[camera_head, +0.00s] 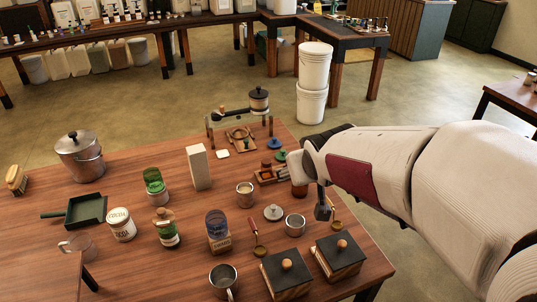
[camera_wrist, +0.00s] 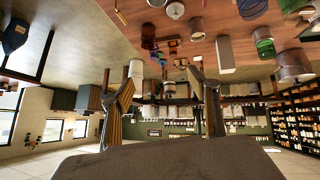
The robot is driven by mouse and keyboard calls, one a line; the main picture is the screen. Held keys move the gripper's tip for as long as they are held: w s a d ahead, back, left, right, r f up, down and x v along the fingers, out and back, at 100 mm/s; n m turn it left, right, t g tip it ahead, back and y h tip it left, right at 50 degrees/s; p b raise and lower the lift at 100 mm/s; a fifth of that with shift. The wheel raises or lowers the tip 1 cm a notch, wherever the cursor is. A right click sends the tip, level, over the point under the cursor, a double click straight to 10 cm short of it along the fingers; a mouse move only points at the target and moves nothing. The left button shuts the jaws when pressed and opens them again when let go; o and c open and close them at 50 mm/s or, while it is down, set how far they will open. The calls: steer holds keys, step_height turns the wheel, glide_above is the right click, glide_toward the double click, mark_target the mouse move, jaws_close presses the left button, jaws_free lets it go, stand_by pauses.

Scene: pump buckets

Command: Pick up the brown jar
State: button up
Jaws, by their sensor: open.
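The brown jar (camera_head: 299,189) stands on the wooden table near its right side, partly hidden by my arm in the head view. In the wrist view, where the scene appears upside down, the jar (camera_wrist: 148,36) is dark brown and near the top. My gripper (camera_wrist: 162,79) is open, with its two fingers spread and nothing between them. It is apart from the jar, which lies beyond the fingertips and toward the top of the wrist picture. In the head view my gripper is close to the jar, and its fingers are only partly visible.
A wooden tray of small items (camera_head: 268,176) sits left of the jar. A metal cup (camera_head: 295,225), a grey lid (camera_head: 273,212) and wooden-handled blocks (camera_head: 287,275) stand nearer. A tall pale block (camera_head: 200,168) stands farther left. White buckets (camera_head: 313,85) are stacked behind the table.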

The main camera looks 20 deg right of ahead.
steer(key=w+d+f+t, duration=0.1)
steer(key=w+d+f, duration=0.25)
steer(key=w, duration=0.25)
steer(key=w+d+f+t, duration=0.1)
steer(key=w+d+f, duration=0.25)
steer(key=w, duration=0.25)
steer(key=w+d+f+t+y, duration=0.1)
steer(key=w+d+f, duration=0.1)
steer(key=f, duration=0.4)
steer(key=w+d+f+n+t+y, duration=0.1)
steer(key=w+d+f+t, duration=0.1)
steer(key=f, duration=0.4)
steer(key=shift+w+d+y, duration=0.4)
steer(key=shift+w+d, duration=0.05)
steer(key=shift+w, duration=0.55)
steer(key=shift+f, duration=0.15)
steer(key=shift+f, duration=2.85)
steer(key=shift+f, duration=0.5)
steer(key=shift+x, duration=2.5)
steer(key=shift+c, duration=0.4)
